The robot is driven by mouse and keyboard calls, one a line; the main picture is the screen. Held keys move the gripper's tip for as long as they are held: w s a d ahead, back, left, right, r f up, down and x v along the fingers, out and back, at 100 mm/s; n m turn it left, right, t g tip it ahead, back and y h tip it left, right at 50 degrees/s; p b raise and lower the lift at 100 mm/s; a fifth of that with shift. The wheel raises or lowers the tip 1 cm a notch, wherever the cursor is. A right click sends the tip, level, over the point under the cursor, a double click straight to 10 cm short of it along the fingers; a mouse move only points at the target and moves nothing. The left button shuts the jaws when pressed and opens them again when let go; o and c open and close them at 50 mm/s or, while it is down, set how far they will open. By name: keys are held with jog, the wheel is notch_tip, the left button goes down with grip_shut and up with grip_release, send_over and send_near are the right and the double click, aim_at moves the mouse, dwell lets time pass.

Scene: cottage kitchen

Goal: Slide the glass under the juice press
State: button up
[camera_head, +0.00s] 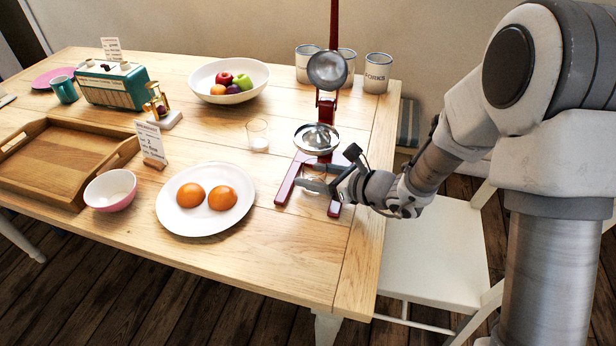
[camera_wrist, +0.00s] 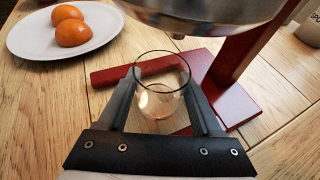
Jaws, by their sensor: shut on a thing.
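The red juice press (camera_head: 333,110) stands near the table's right end, with a metal bowl (camera_head: 317,137) above its forked red base. In the wrist view the bowl's underside and small spout (camera_wrist: 178,36) hang at the top. My gripper (camera_head: 308,176) reaches in from the right, low over the base. It is shut on a clear glass (camera_wrist: 160,100), with one finger on each side. The glass appears upright between the base's legs, near and just on my side of the spout. In the head view my fingers and the base mostly hide it.
A white plate (camera_head: 174,214) with two oranges lies left of the press. Another small glass (camera_head: 258,136) stands behind the plate. A fruit bowl (camera_head: 228,68) and canisters (camera_head: 376,73) stand farther back. A pink bowl (camera_head: 110,190) and wooden tray (camera_head: 62,165) are at left.

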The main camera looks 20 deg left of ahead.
jog(key=shift+w, duration=0.25)
jog(key=o, duration=1.6)
jog(key=shift+c, duration=0.2)
jog(key=shift+d+r, duration=0.1)
jog(key=shift+d, duration=0.05)
